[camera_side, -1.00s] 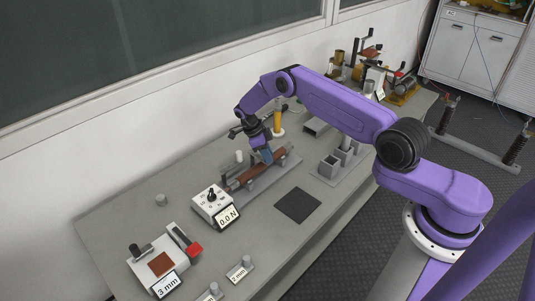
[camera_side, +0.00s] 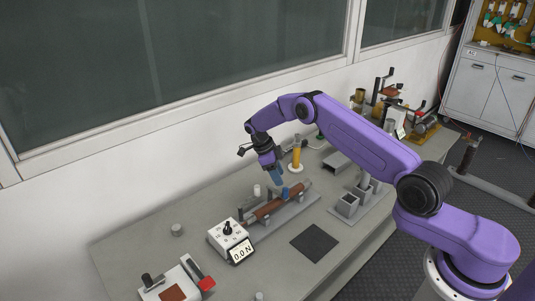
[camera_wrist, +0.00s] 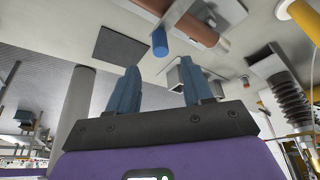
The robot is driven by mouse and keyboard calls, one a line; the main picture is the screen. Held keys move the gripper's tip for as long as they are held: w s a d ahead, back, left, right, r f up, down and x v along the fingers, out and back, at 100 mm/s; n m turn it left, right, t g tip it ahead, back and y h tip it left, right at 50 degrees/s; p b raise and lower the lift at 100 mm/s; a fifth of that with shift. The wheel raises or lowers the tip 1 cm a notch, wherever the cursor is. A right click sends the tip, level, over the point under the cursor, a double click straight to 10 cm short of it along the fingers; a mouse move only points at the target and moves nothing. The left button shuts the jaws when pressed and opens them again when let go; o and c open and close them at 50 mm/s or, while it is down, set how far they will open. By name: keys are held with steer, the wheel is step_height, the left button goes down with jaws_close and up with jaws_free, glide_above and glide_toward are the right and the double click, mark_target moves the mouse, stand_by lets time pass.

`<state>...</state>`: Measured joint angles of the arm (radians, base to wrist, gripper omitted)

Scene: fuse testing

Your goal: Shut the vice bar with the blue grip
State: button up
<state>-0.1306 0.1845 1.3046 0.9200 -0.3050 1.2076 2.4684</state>
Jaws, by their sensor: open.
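My gripper (camera_side: 277,174) is above the vice on the table, its two blue fingers pointing down. In the wrist view the fingers (camera_wrist: 160,72) are apart with nothing between them. The blue grip (camera_side: 284,193) is a short cylinder at the vice, below my fingertips and apart from them. In the wrist view the blue grip (camera_wrist: 160,43) lies ahead of the gap between the fingers. A brown cylinder (camera_side: 267,209) lies along the grey vice base (camera_side: 292,213). The bar carrying the grip is too small to tell its angle clearly.
A white box with a 0.0 N display (camera_side: 240,252) stands at the vice's near end. A yellow post (camera_side: 296,158) stands behind it. Grey square holders (camera_side: 347,205) are to the right. A dark mat (camera_side: 314,243) lies flat in front.

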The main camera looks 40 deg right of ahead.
steer(key=v, duration=0.9)
steer(key=shift+a+r, duration=0.15)
steer(key=shift+r, duration=0.2)
steer(key=shift+w+a, duration=0.1)
steer(key=s+a+r+n+t, duration=0.2)
steer(key=s+a+r+n, duration=0.7)
steer(key=a+n, duration=0.45)
steer(key=s+a+r+n+t+y, duration=0.1)
steer(key=s+r+n, duration=0.2)
steer(key=s+n, duration=0.3)
steer(key=s+a+r+n, duration=0.2)
steer(key=s+r+n, duration=0.1)
steer(key=s+n, duration=0.3)
steer(key=s+d+n, duration=0.2)
steer(key=s+n, duration=0.2)
steer(key=s, duration=0.4)
steer(key=s+d+f+n+y, duration=0.1)
steer(key=s+d+n, duration=0.2)
steer(key=s+n, duration=0.2)
steer(key=s+d+n+y, duration=0.1)
steer(key=s+n, duration=0.4)
steer(key=s, duration=0.7)
steer(key=shift+d+f, duration=0.25)
steer(key=shift+d, duration=0.6)
steer(key=shift+w, duration=0.1)
